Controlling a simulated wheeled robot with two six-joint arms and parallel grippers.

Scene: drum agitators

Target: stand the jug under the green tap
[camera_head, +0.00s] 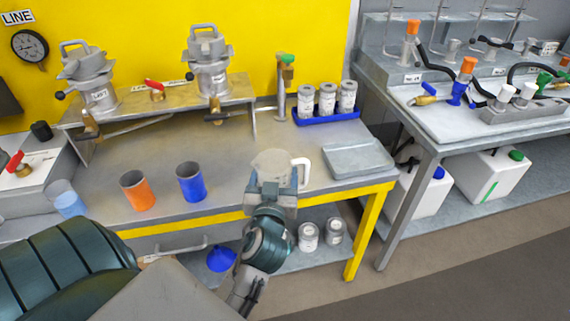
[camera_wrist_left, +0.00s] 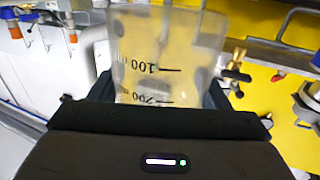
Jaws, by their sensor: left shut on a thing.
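The jug (camera_head: 270,163) is translucent with a white handle on its right side in the head view. My left gripper (camera_head: 273,185) is shut on it, above the front right part of the bench. In the left wrist view the jug (camera_wrist_left: 165,60) fills the space between the fingers and shows printed volume marks. The green tap (camera_head: 284,60) tops a thin metal post at the back of the bench, behind the jug and apart from it. My right gripper is not in view.
An orange cup (camera_head: 138,192) and a blue cup (camera_head: 191,183) stand left of the jug. A blue tray (camera_head: 327,117) with several jars is right of the tap post. A grey flat tray (camera_head: 357,160) lies at the right. The bench between jug and tap post looks clear.

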